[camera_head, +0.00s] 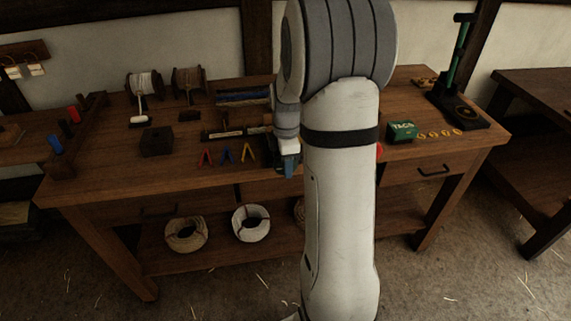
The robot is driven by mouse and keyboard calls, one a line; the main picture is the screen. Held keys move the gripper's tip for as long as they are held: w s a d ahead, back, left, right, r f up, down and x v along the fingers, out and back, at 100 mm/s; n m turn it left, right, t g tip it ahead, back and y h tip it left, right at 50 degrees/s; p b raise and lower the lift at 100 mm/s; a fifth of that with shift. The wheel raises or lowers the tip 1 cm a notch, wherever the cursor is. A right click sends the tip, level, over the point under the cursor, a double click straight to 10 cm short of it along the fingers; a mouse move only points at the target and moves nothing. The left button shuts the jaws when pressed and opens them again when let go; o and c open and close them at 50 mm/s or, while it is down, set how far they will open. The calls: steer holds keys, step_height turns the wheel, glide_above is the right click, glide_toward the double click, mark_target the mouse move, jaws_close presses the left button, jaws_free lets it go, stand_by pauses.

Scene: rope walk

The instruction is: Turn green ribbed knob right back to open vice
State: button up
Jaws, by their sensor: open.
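My arm comes down across the middle of the picture and covers much of the workbench (85,187). My gripper (289,166) is small and partly hidden at the bench's front edge, just left of the pale arm link. Its jaws are open. A dark shape beside it may be part of the vice, but I cannot make it out clearly. I cannot pick out the green ribbed knob; it may be hidden by my gripper or arm. A small red piece shows at the right edge of my arm; what it belongs to is unclear.
A dark block (156,141) and spools (143,84) stand further left. Right of my arm are a green box (402,130), brass rings (439,134) and a green-columned press (460,48). Rope coils (251,222) lie below.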

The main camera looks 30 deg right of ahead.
steer(key=shift+f, duration=0.3)
steer(key=shift+c, duration=0.5)
